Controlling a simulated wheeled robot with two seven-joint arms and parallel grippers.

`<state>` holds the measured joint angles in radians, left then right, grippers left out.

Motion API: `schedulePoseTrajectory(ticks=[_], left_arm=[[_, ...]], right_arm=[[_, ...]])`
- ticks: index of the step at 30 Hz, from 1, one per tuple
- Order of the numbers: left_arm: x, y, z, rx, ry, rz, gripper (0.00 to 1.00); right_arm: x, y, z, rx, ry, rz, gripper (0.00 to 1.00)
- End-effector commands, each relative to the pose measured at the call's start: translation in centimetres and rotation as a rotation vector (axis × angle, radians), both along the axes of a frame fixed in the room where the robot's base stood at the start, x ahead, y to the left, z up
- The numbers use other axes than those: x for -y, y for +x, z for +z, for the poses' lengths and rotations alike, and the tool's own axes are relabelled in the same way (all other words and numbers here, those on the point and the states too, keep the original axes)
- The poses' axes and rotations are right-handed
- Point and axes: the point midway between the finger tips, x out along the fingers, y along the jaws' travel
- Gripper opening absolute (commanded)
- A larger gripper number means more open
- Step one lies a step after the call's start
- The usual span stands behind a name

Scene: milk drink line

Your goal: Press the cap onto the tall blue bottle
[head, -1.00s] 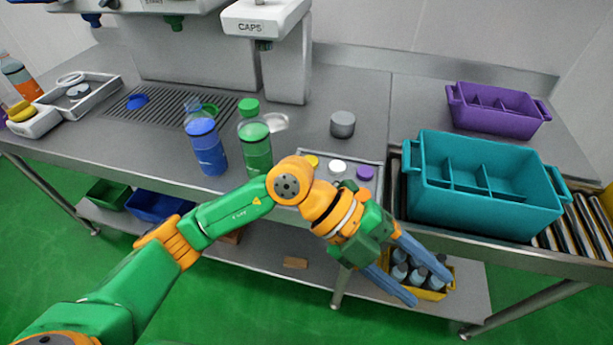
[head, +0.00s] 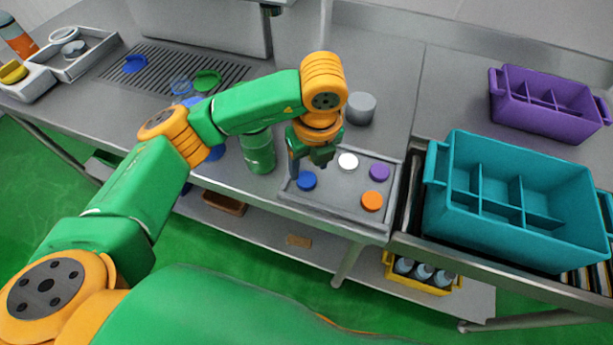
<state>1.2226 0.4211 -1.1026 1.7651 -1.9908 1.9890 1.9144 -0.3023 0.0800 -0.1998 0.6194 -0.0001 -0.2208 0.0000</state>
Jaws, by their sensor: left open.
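The tall blue bottle (head: 215,153) stands on the counter, mostly hidden behind my left arm; a blue ring that looks like its open mouth (head: 181,87) shows above the arm. A blue cap (head: 307,180) lies on the grey cap tray (head: 345,205). My left gripper (head: 308,163) is open and points down over the tray's back-left part, just behind the blue cap. I cannot tell whether it touches anything. My right gripper is not in view.
White (head: 348,161), purple (head: 379,172) and orange (head: 372,201) caps share the tray. A green bottle (head: 258,152) stands left of the gripper, partly behind my arm. A grey cylinder (head: 361,108) stands behind the tray. A teal crate (head: 520,245) and a purple crate (head: 545,125) are right.

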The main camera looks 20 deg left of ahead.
Motion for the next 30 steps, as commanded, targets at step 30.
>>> schedulePoseTrajectory(ticks=[30], left_arm=[[-0.9,1.0,-5.7,0.0,-0.002,-0.002,0.61]], right_arm=[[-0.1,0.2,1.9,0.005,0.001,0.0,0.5]])
